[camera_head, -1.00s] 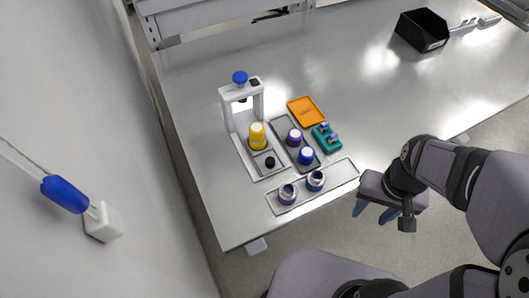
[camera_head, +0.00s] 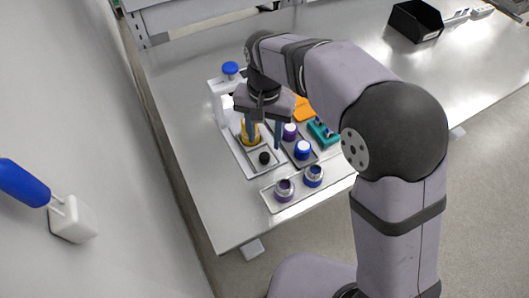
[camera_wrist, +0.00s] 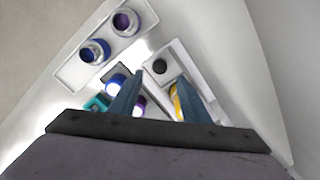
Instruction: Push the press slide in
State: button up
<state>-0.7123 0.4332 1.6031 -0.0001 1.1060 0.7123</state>
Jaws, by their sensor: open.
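The press (camera_head: 228,85) is a light grey frame with a blue knob (camera_head: 230,68) on top, at the table's left part. Its flat slide (camera_head: 256,168) sticks out toward the front and bears a black knob (camera_head: 264,157). A yellow cup (camera_head: 243,134) stands behind the black knob, partly hidden by a finger. My gripper (camera_head: 264,143) is open and empty, pointing down above the press area. In the wrist view the black knob (camera_wrist: 159,67) shows between and beyond the fingers, and the yellow cup (camera_wrist: 176,105) is beside the right finger.
A tray with a purple cup (camera_head: 289,131) and a white-and-blue cup (camera_head: 303,150) lies right of the slide. A teal holder (camera_head: 321,131) and an orange tray (camera_head: 301,108) are right. A black bin (camera_head: 415,22) stands far right.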

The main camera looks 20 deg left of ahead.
aim_at(264, 155)
jog(key=shift+f+p, duration=1.05)
jog(key=shift+f, duration=2.6)
grip_shut()
